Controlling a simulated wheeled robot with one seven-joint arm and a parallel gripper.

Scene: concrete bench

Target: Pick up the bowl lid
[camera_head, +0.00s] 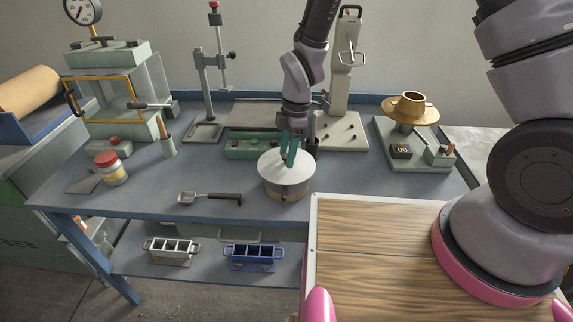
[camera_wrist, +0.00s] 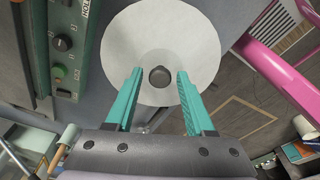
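My gripper (camera_head: 290,158) has teal fingers and points down over the lid. In the wrist view its two fingers (camera_wrist: 158,77) are apart, one on each side of the knob, with clear gaps. I cannot tell the exact height of the fingertips above the lid. In the head view the fingers hide the knob.
A green control box (camera_head: 245,147) sits close behind the lid. A scoop (camera_head: 210,198) lies to the left on the bench. A jar with a red lid (camera_head: 111,168) stands further left. A brass funnel-like piece (camera_head: 410,106) stands at the right. Bench surface around the scoop is free.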

